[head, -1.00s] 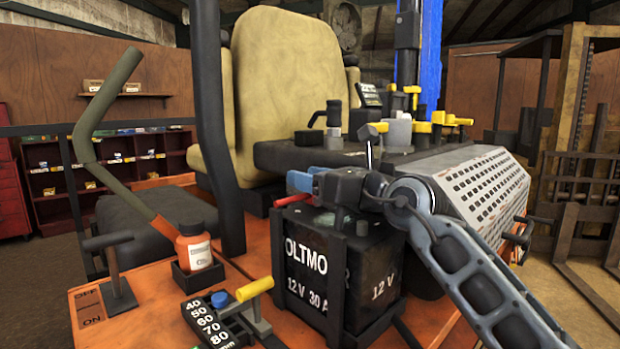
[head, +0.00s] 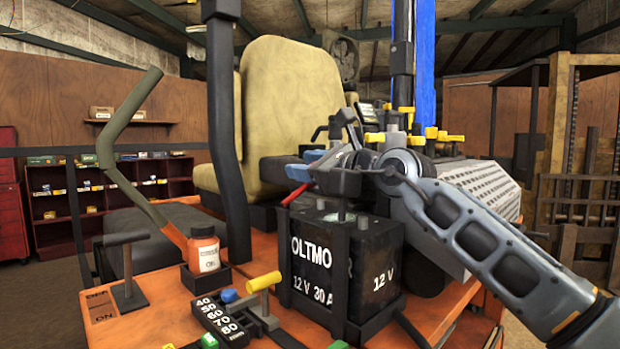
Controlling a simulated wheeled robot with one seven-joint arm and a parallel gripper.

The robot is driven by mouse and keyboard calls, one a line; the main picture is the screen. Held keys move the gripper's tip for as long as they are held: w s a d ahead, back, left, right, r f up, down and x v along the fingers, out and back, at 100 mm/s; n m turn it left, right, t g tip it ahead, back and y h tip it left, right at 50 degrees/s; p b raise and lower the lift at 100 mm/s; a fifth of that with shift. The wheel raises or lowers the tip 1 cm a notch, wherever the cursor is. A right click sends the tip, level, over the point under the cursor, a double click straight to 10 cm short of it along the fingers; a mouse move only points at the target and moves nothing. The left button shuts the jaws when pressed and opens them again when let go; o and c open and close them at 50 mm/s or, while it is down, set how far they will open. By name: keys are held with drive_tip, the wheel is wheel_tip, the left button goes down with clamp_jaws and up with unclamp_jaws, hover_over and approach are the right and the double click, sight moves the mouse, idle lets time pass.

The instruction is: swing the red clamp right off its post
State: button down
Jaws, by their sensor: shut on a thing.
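The black battery (head: 312,275) stands on the orange deck, with grey posts (head: 363,222) showing on its top. The red clamp (head: 296,194) shows as a thin red strip, tilted up to the right, above the battery's left top edge. My gripper (head: 305,167), with blue fingertips, is shut on the red clamp above the battery. The fingers and dark gripper body hide much of the clamp. A short post (head: 321,204) shows below the gripper, with no red around it. I cannot tell whether the hidden part of the clamp touches anything.
A yellow-handled lever (head: 264,282) and a numbered panel (head: 217,318) are in front of the battery's left side. An orange bottle (head: 204,252) stands further left. The seat (head: 287,110) and yellow-topped levers (head: 405,138) are behind. A dark upright bar (head: 226,130) rises at left.

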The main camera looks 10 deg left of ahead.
drive_tip(key=shift+s+a+r+n+b, duration=0.35)
drive_tip(key=shift+s+r+n, duration=0.2)
drive_tip(key=shift+n, duration=0.55)
drive_tip(key=shift+r, duration=0.1)
drive_tip(key=c, duration=0.6)
unclamp_jaws()
drive_tip(key=shift+c, duration=0.2)
drive_tip(key=r, duration=0.2)
drive_tip(key=d+r+b, duration=0.1)
drive_tip(key=r, duration=0.1)
drive_tip(key=shift+d+r, duration=0.15)
drive_tip(key=shift+r, duration=0.15)
drive_tip(key=s+d+r+b, duration=0.2)
drive_tip(key=d+r, duration=0.4)
drive_tip(key=d, duration=0.4)
drive_tip(key=shift+s+r, duration=0.15)
drive_tip(key=shift+s, duration=0.2)
